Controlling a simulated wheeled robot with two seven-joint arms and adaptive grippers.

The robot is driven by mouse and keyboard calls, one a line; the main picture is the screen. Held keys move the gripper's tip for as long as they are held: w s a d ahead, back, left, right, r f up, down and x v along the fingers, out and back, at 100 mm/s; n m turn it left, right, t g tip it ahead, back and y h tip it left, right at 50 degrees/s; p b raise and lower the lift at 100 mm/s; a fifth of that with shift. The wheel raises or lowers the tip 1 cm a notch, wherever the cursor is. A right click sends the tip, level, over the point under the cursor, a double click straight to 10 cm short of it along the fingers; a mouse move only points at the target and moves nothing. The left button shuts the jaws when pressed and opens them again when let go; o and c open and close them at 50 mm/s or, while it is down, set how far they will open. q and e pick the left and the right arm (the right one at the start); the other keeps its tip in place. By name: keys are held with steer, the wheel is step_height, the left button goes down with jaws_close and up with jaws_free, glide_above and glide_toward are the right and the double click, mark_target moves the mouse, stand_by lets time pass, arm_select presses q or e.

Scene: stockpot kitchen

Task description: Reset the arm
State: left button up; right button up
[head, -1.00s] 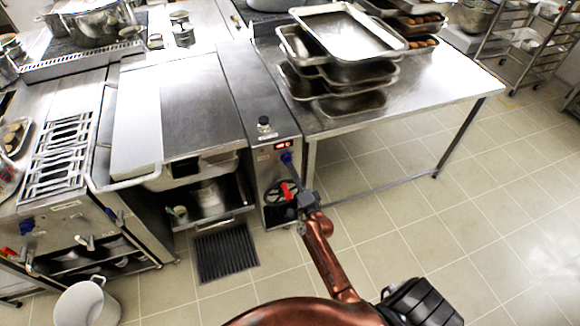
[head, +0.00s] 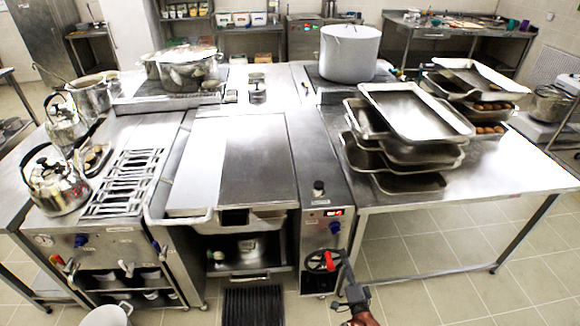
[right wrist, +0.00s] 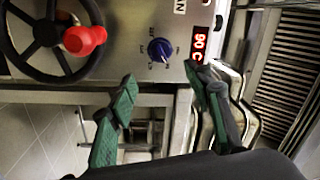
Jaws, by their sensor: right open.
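My right gripper (head: 347,272) is low in the head view, in front of the cooker's control column (head: 318,215). In the right wrist view its two green fingers (right wrist: 162,80) are spread apart with nothing between them. A black handwheel with a red handle (right wrist: 85,40) is left of the fingers, apart from them. It also shows in the head view (head: 322,261), just left of the gripper. A blue knob (right wrist: 160,50) and a lit red display (right wrist: 200,42) face the gripper. My left gripper is out of view.
A steel table (head: 490,205) with stacked trays (head: 415,115) stands to the right. A large stockpot (head: 349,52) stands behind the column. Kettles (head: 55,185) are on the left. A floor grate (head: 253,305) lies below. Tiled floor under and beside the table is clear.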

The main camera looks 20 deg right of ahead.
steer(key=s+a+f+n+g+y, duration=0.1)
steer(key=s+a+f+n+g, duration=0.15)
steer(key=s+f, duration=0.65)
steer(key=s+a+f+n+g+y, duration=0.1)
steer(key=s+a+f+n+g, duration=0.2)
steer(key=f, duration=1.1)
steer(key=s+a+f+n+g+y, duration=0.1)
steer(key=s+f+n+g, duration=0.4)
steer(key=f, duration=0.7)
steer(key=s+f+n+g, duration=0.2)
steer(key=s+f, duration=0.3)
steer(key=s, duration=0.9)
steer(key=s+f+n+g, duration=0.3)
steer(key=s+f, duration=0.3)
steer(key=s, duration=0.7)
steer(key=s+a+f+n+g, duration=0.1)
steer(key=s+f, duration=0.4)
steer(key=s, duration=0.9)
steer(key=shift+s+f+n+g+p, duration=0.35)
steer(key=shift+f+n+g+p, duration=0.1)
steer(key=shift+n+g, duration=0.35)
